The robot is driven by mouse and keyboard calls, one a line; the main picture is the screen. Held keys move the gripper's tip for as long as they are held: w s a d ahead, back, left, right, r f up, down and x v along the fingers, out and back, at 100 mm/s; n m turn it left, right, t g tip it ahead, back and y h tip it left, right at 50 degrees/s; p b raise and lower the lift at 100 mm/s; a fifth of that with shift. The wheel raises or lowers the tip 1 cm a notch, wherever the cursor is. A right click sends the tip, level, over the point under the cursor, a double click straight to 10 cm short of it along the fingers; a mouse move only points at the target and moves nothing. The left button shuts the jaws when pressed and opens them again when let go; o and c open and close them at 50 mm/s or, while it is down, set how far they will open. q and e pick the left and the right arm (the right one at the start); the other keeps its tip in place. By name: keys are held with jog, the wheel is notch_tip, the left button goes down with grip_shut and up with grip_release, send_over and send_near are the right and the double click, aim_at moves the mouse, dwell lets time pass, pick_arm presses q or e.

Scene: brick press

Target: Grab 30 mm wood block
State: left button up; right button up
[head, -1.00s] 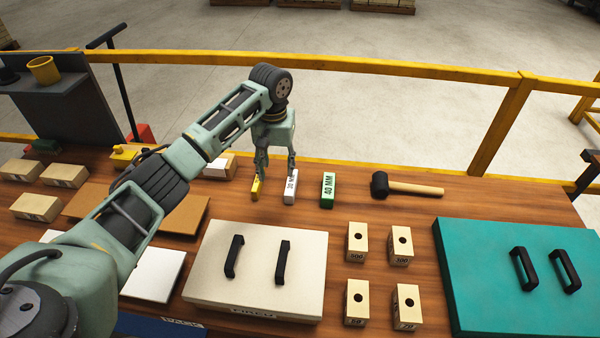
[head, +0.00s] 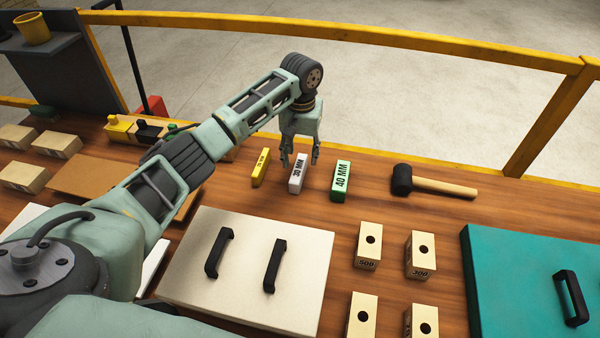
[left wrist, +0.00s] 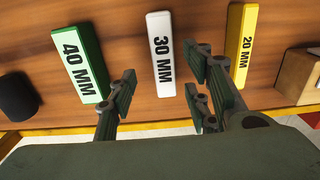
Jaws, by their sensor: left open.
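The 30 mm wood block (head: 298,175) is white with black "30 MM" lettering and lies on the wooden table. A yellow 20 mm block (head: 260,167) lies to its left and a green-and-white 40 mm block (head: 341,181) to its right. My left gripper (head: 300,160) is open and empty, pointing down just behind the white block. In the left wrist view the white block (left wrist: 162,55) lies ahead of the gap between the open fingers (left wrist: 160,95), apart from them. My right gripper is not in view.
A black-headed mallet (head: 435,186) lies right of the blocks. A cream lid with two handles (head: 245,265) and several weight blocks (head: 420,255) are nearer me. A teal lid (head: 500,290) is at right. A yellow rail (head: 350,33) runs behind the table.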

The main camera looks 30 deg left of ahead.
aim_at(299, 167)
pick_arm(q)
jog(key=f, duration=0.4)
jog(key=f+p, duration=0.1)
jog(key=f, duration=0.1)
jog(key=shift+s+a, duration=0.15)
jog(key=shift+s, duration=0.2)
jog(key=shift+r, duration=0.15)
grip_shut()
